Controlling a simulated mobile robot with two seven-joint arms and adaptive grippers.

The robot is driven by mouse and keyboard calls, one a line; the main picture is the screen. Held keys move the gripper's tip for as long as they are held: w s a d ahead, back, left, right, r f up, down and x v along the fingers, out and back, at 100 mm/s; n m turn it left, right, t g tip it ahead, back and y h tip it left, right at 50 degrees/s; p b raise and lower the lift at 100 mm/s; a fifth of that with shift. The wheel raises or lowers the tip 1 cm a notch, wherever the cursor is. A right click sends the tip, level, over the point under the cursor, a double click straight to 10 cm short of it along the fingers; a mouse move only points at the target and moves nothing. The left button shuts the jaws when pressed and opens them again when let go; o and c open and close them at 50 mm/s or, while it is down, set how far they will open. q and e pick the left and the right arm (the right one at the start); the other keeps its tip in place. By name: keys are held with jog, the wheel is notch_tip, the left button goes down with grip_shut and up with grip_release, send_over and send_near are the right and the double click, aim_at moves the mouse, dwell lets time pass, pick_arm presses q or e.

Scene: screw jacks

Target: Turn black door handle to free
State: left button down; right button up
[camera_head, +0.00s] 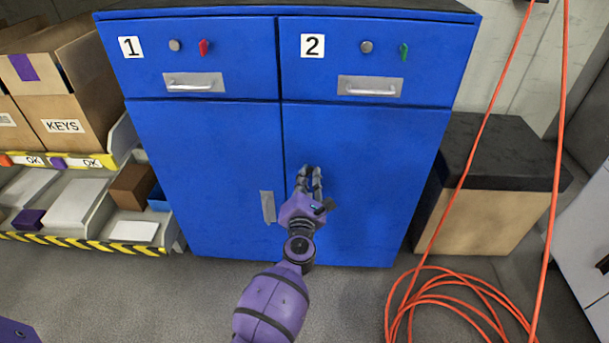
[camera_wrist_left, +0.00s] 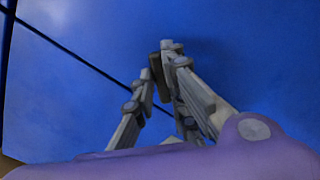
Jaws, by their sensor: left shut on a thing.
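The blue cabinet (camera_head: 205,160) has two lower doors side by side. My left gripper (camera_head: 309,177) is in front of the right door (camera_head: 370,150), near the seam between the doors. In the left wrist view, its grey fingers (camera_wrist_left: 166,62) come together around a small dark piece (camera_wrist_left: 155,66) standing against the blue door, which looks like the black door handle. The gripper is shut on it. Most of the handle is hidden by the fingers, so its exact angle cannot be told. My right gripper is not in view.
Drawers 1 and 2 above carry silver pull handles (camera_head: 193,82) (camera_head: 370,87), and red and green knobs. A grey plate (camera_head: 268,207) sits on the left door. Shelves with boxes (camera_head: 75,110) stand left. An orange hose (camera_head: 440,300) and a black-topped box (camera_head: 490,150) stand right.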

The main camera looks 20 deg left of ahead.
pick_arm(q)
jog(key=m+p, duration=0.2)
jog(key=m, duration=0.4)
jog(key=shift+d+p, duration=0.1)
jog(key=shift+p, duration=0.3)
jog(key=shift+f+m+p, duration=0.15)
jog(key=shift+m+p, duration=0.2)
jog(key=shift+m, duration=0.65)
jog(key=shift+f+m+p, duration=0.1)
jog(key=shift+m+p, duration=0.25)
jog(key=shift+m, duration=0.65)
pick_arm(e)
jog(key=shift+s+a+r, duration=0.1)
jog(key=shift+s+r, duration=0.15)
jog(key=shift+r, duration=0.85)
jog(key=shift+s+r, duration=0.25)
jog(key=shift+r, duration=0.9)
pick_arm(q)
jog(key=c, duration=1.8)
grip_release()
jog(key=shift+o, duration=0.2)
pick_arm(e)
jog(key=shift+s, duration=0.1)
